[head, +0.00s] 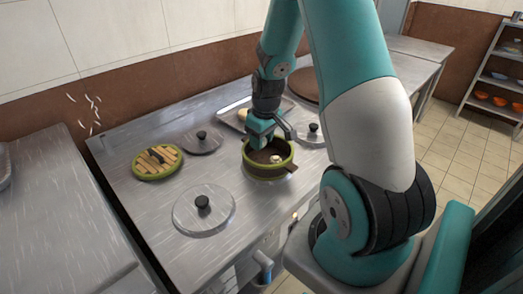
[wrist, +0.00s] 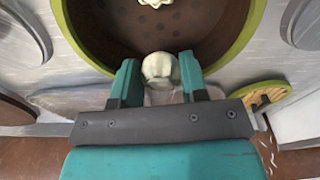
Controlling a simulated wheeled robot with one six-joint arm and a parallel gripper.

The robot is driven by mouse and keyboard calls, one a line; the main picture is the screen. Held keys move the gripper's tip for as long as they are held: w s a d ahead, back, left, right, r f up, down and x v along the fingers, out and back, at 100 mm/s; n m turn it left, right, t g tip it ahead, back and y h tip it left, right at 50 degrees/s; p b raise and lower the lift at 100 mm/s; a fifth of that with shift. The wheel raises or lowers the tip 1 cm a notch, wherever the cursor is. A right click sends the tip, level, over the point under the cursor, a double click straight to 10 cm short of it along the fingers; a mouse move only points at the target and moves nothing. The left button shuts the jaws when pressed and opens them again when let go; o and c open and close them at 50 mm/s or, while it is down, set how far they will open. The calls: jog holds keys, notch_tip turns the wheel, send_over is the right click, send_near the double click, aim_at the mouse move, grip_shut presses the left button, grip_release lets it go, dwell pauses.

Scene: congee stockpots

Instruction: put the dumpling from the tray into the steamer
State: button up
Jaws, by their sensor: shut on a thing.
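The steamer (head: 268,176) is a round pot with a green rim and a brown, perforated floor. It also fills the top of the wrist view (wrist: 240,40). A pale dumpling (head: 276,158) lies inside it; its edge shows at the top of the wrist view (wrist: 155,3). My gripper (head: 261,144) is over the back left part of the steamer. In the wrist view my gripper (wrist: 158,75) is shut on another whitish dumpling (wrist: 158,66), which overlaps the steamer's near rim there. The held dumpling is hidden in the head view. The metal tray (head: 230,108) is behind, with a pale piece (head: 242,114) on it.
Round metal lids with black knobs lie left (head: 203,141), front left (head: 204,209) and right (head: 310,133) of the steamer. A green-rimmed slatted disc (head: 158,162) lies further left. A dark round board (head: 304,84) is at the back. The counter's left part is mostly clear.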

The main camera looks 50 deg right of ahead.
aim_at(261, 156)
jog(key=shift+f, duration=1.95)
jog(key=shift+f, duration=0.2)
jog(key=o, duration=0.6)
jog(key=shift+r, duration=0.1)
jog(key=shift+r, duration=0.1)
